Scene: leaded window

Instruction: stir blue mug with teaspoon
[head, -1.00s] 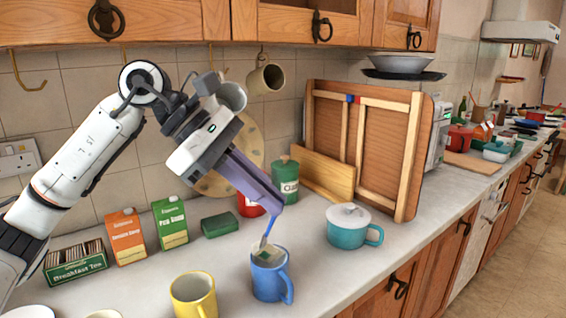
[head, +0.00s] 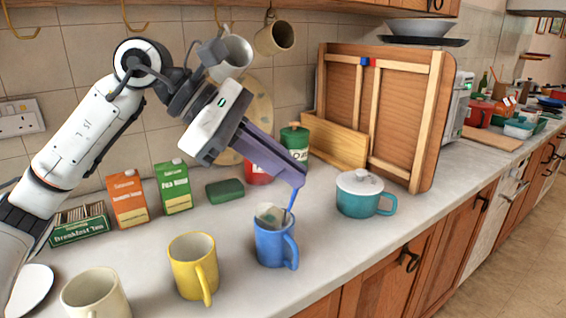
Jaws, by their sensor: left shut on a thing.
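The blue mug (head: 272,246) stands upright on the worktop with its handle toward the front right. A pale tea bag (head: 267,214) shows at its mouth, on the left side. My left gripper (head: 299,182) is just above the mug, pointing down to the right, shut on the blue teaspoon (head: 290,203). The teaspoon is steep, slightly tilted, and its lower end goes into the mug at the right of the mouth. Its bowl is hidden inside the mug. My right gripper is not in view.
A yellow mug (head: 193,267) and a cream mug (head: 95,296) stand left of the blue mug. A teal lidded pot (head: 360,196) stands to its right. Cartons, a green sponge (head: 225,191) and canisters are behind. Mugs hang from hooks above. The worktop's front edge is close.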

